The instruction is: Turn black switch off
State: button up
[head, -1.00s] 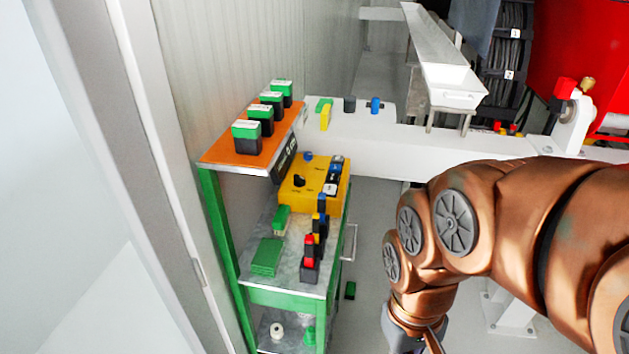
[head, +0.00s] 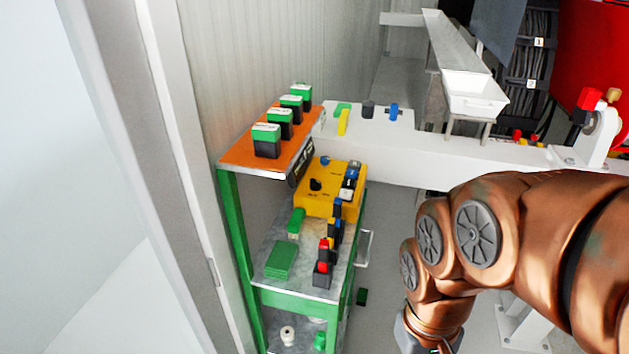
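A yellow control box (head: 332,207) sits on the middle shelf of a green cart, left of centre in the head view. A small black knob (head: 315,184) stands on the box's top face, and it looks like the black switch; its setting is too small to read. Other small black, white and blue parts sit along the box's right side. My copper-coloured arm reaches in from the right, apart from the cart. Its end points down near the bottom edge, and my gripper's fingers are cut off by the frame.
The green cart (head: 231,230) has an orange top shelf (head: 240,152) carrying several green-and-black boxes (head: 266,140). Red, blue and black blocks (head: 323,268) line the middle shelf's right side. A white beam (head: 420,155) runs behind. A wall stands close at left.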

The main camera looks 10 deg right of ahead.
aim_at(316, 185)
jog(key=u, duration=3.4)
jog(key=k, duration=1.5)
jog(key=z, duration=1.25)
jog(key=i, duration=1)
jog(key=z, duration=0.1)
